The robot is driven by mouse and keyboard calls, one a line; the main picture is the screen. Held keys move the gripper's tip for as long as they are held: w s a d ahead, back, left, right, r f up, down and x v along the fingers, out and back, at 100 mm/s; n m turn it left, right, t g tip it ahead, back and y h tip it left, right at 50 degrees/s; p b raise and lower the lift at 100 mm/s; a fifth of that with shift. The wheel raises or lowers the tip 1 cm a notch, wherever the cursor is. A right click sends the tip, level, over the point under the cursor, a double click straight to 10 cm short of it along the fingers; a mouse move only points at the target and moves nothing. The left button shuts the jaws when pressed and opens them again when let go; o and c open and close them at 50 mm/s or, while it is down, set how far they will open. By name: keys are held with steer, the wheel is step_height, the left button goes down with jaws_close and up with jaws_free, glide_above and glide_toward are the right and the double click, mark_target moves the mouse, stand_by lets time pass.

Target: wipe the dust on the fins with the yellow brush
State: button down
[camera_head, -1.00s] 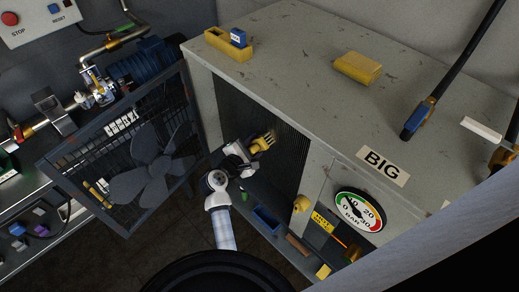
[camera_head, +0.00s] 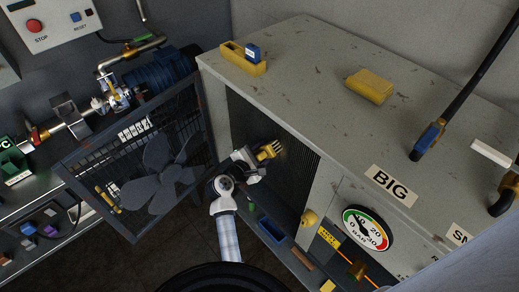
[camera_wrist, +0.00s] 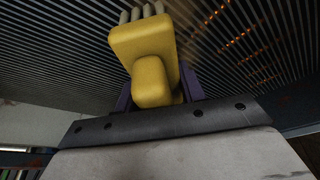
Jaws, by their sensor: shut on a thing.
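The yellow brush (camera_head: 268,152) is held in my gripper (camera_head: 258,157), which is shut on it. In the wrist view the brush (camera_wrist: 146,52) stands out ahead of my gripper (camera_wrist: 155,98), its pale bristles pointing at the dark fins (camera_wrist: 60,62). The bristle tips are at or very near the fins; I cannot tell if they touch. Brownish dust (camera_wrist: 240,38) lies in specks across the fins to the right of the brush. In the head view the fins (camera_head: 255,122) fill the open front of the grey cabinet, and the dust is hardly visible there.
The hinged fan grille door (camera_head: 150,165) stands open left of my arm. A yellow tray with a blue item (camera_head: 243,60) and a yellow block (camera_head: 369,88) sit on the cabinet top (camera_head: 310,70). A yellow knob (camera_head: 309,217) and gauge (camera_head: 368,227) are to the right.

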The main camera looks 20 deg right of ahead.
mark_target(284, 155)
steer(key=shift+s+d+p, duration=0.3)
steer(key=shift+s+d, duration=0.1)
steer(key=shift+s, duration=0.7)
steer(key=shift+s+d+p, duration=0.35)
steer(key=shift+s+d, duration=0.05)
steer(key=shift+s, duration=0.65)
steer(key=shift+s+d+p, duration=0.3)
steer(key=shift+s+d, duration=0.1)
steer(key=shift+s, duration=0.7)
steer(key=shift+r, duration=1)
steer(key=shift+w+a+b, duration=0.3)
steer(key=shift+w+a, duration=0.2)
steer(key=shift+w, duration=0.8)
steer(key=shift+w+a+b, duration=0.25)
steer(key=shift+w+a, duration=0.25)
steer(key=shift+w, duration=0.8)
steer(key=shift+w+a+b, duration=0.3)
steer(key=shift+w+a, duration=0.2)
steer(key=shift+w, duration=0.8)
steer(key=s+a, duration=0.2)
steer(key=a, duration=0.3)
steer(key=shift+a, duration=0.35)
steer(key=shift+s+a+b, duration=0.15)
steer(key=shift+s+a, duration=0.15)
steer(key=shift+a, duration=0.4)
steer(key=shift+s+a+b, duration=0.15)
steer(key=shift+s+a, duration=0.1)
steer(key=shift+a, duration=0.45)
